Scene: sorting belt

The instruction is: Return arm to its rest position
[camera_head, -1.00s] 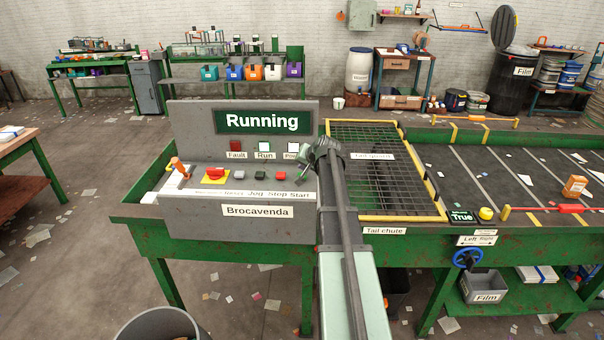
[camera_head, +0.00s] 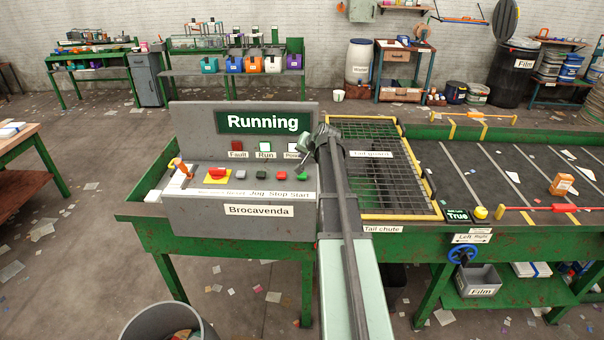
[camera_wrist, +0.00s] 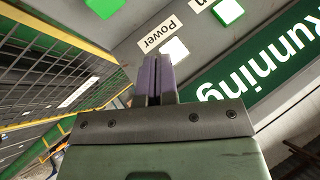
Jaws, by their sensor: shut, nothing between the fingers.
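My gripper (camera_wrist: 154,80) is shut and empty in the wrist view, its fingers together in front of the control panel. In the head view my arm reaches forward to the right end of the grey control panel (camera_head: 190,218), and the fingers are mostly hidden behind my wrist. The panel's display (camera_head: 262,121) reads "Running"; it also shows in the wrist view (camera_wrist: 290,60). The green Start button (camera_head: 302,174) sits just left of my wrist.
The mesh guard (camera_head: 376,180) with its yellow frame lies right of my arm. The belt (camera_head: 470,175) beyond it carries an orange bottle (camera_head: 561,185) and small pale scraps. A grey bin (camera_head: 150,328) stands on the floor at front left.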

